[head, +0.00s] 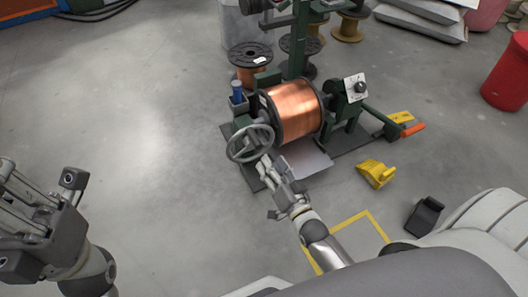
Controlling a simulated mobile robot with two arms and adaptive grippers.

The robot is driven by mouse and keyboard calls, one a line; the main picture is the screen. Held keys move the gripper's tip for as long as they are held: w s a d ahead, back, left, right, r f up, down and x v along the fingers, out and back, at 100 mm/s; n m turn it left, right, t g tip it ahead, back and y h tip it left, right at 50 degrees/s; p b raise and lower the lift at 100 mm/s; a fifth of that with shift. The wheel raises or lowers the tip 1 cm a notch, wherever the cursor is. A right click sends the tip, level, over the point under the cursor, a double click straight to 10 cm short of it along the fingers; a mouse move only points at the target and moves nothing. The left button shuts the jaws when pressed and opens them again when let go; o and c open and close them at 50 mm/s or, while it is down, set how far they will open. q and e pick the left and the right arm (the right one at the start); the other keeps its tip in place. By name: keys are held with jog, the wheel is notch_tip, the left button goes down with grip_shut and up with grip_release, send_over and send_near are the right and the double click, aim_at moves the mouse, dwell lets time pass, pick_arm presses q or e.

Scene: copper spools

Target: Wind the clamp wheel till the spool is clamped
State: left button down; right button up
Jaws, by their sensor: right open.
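The copper spool (295,108) with black flanges sits in the dark green winding stand, its axis lying level. The grey clamp wheel (249,143), a spoked handwheel, is at the left end of the spool's axle. My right gripper (268,165) is open at the lower right edge of the wheel, with its fingers close to the rim. Whether a finger touches the rim I cannot tell. The clamp between wheel and spool is partly hidden. My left gripper (30,210) is at the left edge, raised over bare floor and away from the stand; its fingertips are not clear.
A yellow wedge (376,173) and a black wedge (424,216) lie on the floor. A red bin (508,75) stands at right. Another copper spool (250,66) stands behind. The floor at left is clear.

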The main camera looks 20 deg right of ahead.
jog(key=shift+s+d, duration=0.1)
jog(key=shift+s, duration=0.25)
jog(key=shift+w, duration=0.15)
